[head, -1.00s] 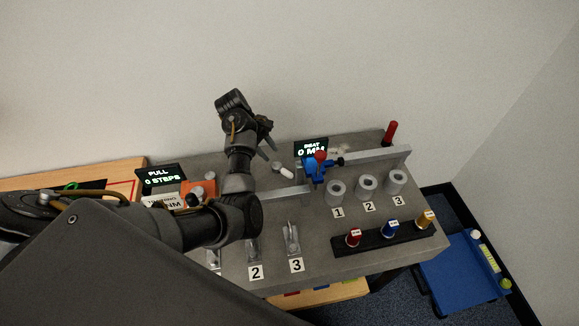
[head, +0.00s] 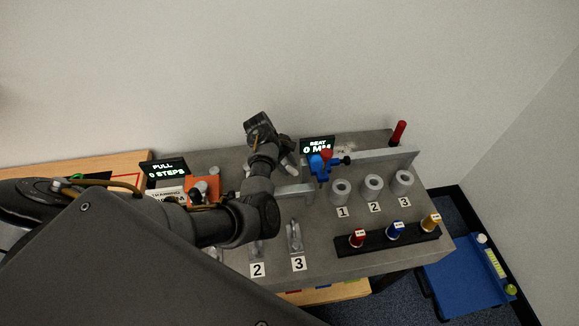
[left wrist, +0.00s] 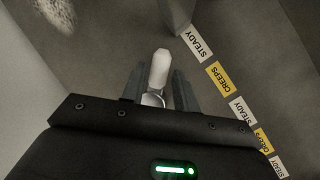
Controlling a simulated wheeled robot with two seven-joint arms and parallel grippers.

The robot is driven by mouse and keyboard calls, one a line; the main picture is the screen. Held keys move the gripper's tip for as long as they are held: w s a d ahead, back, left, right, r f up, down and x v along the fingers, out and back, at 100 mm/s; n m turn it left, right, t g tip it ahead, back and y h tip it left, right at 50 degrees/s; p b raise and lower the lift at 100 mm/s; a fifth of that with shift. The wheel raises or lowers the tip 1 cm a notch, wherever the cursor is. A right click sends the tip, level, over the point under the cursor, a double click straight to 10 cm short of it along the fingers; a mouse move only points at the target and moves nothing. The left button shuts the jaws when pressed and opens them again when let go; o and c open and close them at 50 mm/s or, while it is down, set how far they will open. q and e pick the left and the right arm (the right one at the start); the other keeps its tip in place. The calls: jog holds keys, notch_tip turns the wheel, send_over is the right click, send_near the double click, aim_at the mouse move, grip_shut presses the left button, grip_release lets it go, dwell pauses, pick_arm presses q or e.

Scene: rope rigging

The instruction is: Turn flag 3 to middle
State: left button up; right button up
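Two sets of parts carry a number 3. A small metallic upright piece (head: 294,238) stands behind a front label 3, and a grey hollow cylinder (head: 403,181) stands by another label 3 at the right. I cannot tell from the pictures which is flag 3. In the left wrist view my left gripper (left wrist: 159,78) has its fingers apart on either side of a white rounded knob (left wrist: 160,65). Contact is not clear. In the head view my left arm hides much of this area. My right gripper is not in view.
A blue clamp (head: 318,168) sits on a grey rail at the back. A black rack (head: 375,241) holds red, blue and yellow pegs. STEADY and CREEPS labels (left wrist: 226,80) line the bench beside the knob. An orange block (head: 212,186) and display (head: 166,170) are left.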

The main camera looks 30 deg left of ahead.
pick_arm(q)
jog(key=shift+w+d+f, duration=0.1)
jog(key=shift+d+f, duration=0.15)
jog(key=shift+f, duration=0.2)
grip_shut()
